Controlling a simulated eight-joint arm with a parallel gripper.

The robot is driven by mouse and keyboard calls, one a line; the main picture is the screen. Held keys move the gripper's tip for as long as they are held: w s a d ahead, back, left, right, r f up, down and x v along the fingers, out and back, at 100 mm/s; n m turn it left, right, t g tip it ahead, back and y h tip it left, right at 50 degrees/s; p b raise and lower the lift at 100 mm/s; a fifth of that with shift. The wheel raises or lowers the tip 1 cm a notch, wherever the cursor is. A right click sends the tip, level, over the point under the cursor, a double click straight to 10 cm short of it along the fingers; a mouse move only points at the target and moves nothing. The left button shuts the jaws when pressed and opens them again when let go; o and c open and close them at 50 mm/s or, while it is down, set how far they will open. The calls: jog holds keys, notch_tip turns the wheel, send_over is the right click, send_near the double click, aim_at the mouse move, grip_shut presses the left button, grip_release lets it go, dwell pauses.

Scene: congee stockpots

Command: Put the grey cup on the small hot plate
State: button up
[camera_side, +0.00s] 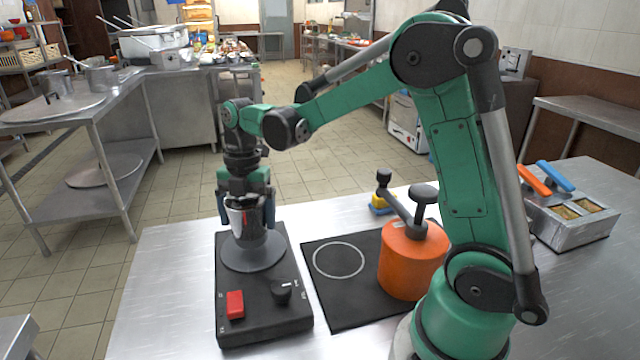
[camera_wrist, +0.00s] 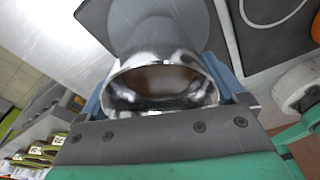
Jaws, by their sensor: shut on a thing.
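The grey cup (camera_side: 236,218) is metallic and upright between the fingers of my gripper (camera_side: 247,206), which is shut on it. In the wrist view I look into the cup's shiny open mouth (camera_wrist: 160,85). The small hot plate (camera_side: 262,310) is a dark slab with a round grey disc (camera_side: 240,264), a red switch and a black knob. The cup is over the disc, which also shows beyond the cup in the wrist view (camera_wrist: 150,15). I cannot tell whether the cup's base touches the disc. My fingers hide part of the cup.
Right of the hot plate lies a black mat (camera_side: 330,285) with a white ring (camera_side: 338,243). An orange pot (camera_side: 410,262) with a black handle stands on it. A yellow and blue item (camera_side: 380,205) is behind. A metal container (camera_side: 572,222) with orange and blue handles stands at right.

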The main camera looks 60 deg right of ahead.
jog(key=shift+f, duration=0.45)
jog(key=shift+f, duration=0.35)
dwell(0.4)
jog(key=o, duration=1.1)
jog(key=shift+w+d+r, duration=0.1)
jog(key=shift+d+r, duration=0.05)
jog(key=shift+r, duration=1.1)
jog(key=shift+d+r, duration=0.15)
jog(key=shift+r, duration=1.05)
jog(key=shift+r, duration=0.1)
jog(key=shift+r, duration=3.4)
